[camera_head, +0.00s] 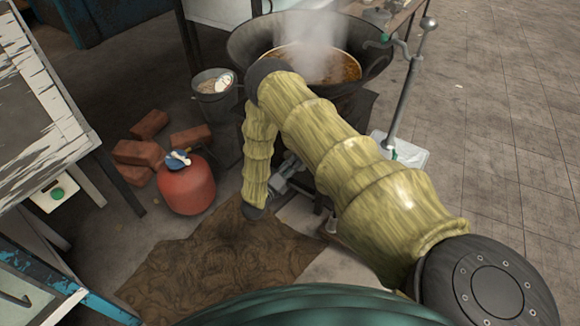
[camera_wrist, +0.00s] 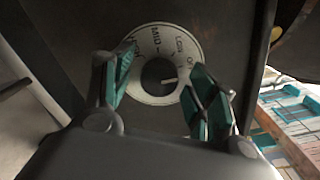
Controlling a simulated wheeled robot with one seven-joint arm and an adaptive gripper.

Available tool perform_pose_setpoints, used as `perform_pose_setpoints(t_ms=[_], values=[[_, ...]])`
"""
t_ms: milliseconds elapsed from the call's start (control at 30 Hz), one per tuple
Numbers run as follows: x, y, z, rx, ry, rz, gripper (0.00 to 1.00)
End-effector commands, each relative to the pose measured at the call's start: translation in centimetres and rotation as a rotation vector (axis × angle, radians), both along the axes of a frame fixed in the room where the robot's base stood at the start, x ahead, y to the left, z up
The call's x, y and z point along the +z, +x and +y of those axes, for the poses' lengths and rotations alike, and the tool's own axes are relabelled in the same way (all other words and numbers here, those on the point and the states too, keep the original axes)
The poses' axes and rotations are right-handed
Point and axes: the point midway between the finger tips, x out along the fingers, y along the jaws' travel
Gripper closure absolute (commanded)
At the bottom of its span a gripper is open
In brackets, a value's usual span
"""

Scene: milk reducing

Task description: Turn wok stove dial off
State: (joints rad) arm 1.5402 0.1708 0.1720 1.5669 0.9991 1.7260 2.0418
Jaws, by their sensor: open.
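The wok stove dial shows in the wrist view as a round pale plate (camera_wrist: 147,88) with a dark knob (camera_wrist: 158,72) at its centre. MID and LOW are readable along its upper rim; other lettering is partly covered. A short light mark on the knob points right, toward my right finger. My gripper (camera_wrist: 160,82) is open, with one green-padded finger on each side of the knob, overlapping the plate's edges. I cannot tell whether the fingers touch it. In the head view the steaming wok (camera_head: 375,72) sits on the stove; the dial is hidden there.
A red gas cylinder (camera_head: 186,186) and several bricks (camera_head: 148,152) stand left of my arm. A pot (camera_head: 215,90) is beside the wok. A brown mat (camera_head: 215,250) lies on the floor. Open paving (camera_head: 500,130) is at the right.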

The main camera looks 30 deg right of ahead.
Motion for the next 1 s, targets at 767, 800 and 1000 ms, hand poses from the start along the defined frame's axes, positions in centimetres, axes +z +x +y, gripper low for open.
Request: perform_pose_setpoints(t_ms=[767,800,1000], values=[[-0.1,-4.2,10.0,0.002,0.001,0.000,0.42],[-0.1,-4.3,10.3,0.001,0.001,0.000,0.42],[0.0,-4.6,11.0,0.000,0.000,0.000,0.42]])
